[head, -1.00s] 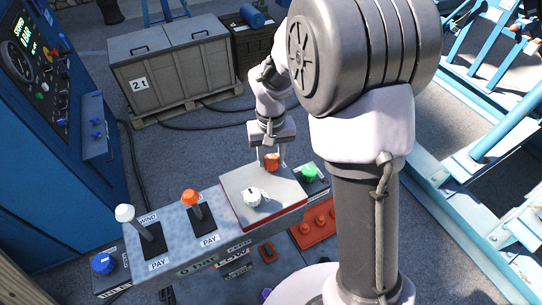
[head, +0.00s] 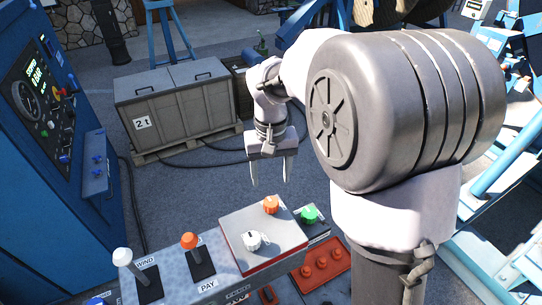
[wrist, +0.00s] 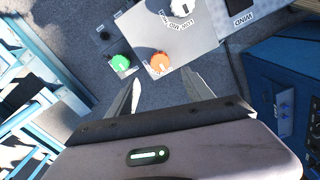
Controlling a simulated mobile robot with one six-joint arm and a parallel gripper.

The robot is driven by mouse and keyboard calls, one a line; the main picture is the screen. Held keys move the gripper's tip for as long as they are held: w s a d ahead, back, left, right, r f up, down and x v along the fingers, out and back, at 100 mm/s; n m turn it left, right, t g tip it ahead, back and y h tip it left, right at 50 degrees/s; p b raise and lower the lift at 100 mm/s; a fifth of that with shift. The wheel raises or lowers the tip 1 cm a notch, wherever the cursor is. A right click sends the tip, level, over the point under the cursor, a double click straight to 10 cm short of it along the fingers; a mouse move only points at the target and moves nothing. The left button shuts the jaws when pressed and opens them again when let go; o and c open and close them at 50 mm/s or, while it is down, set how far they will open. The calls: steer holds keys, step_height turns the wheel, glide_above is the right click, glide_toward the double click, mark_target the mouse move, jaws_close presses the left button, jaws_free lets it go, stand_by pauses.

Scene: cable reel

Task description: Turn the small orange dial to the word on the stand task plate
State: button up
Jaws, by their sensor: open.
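The small orange dial (head: 271,204) sits on the raised grey panel (head: 236,222) of the control stand, near its far right corner. It also shows in the wrist view (wrist: 160,62), with a light pointer mark on its top. A larger white dial (head: 252,240) is on the same panel, nearer the front; printed words around it show in the wrist view but are hard to read. My gripper (head: 270,182) is open and empty, above and behind the orange dial, apart from it. The stand task plate and its word cannot be made out.
A green knob (head: 309,215) is right beside the panel, above a red plate (head: 322,262) with red knobs. A white-knobbed lever (head: 122,257) and an orange-knobbed lever (head: 190,241) stand to the left. A blue cabinet (head: 50,200) is far left; a grey crate (head: 180,108) stands behind.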

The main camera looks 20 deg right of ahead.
step_height(320, 180, up, 7)
steer(key=shift+r+p, duration=0.15)
steer(key=shift+p, duration=0.15)
steer(key=s+a+r+m+t+y, duration=0.1)
steer(key=s+a+r+m+t, duration=0.2)
steer(key=s, duration=0.6)
steer(key=s+a+r+t+y, duration=0.1)
steer(key=s+r+t, duration=0.25)
steer(key=s, duration=0.55)
step_height(320, 180, down, 37)
steer(key=s+b, duration=0.2)
steer(key=b, duration=3.1)
steer(key=shift+s+f+g, duration=0.2)
steer(key=shift+s+g, duration=0.15)
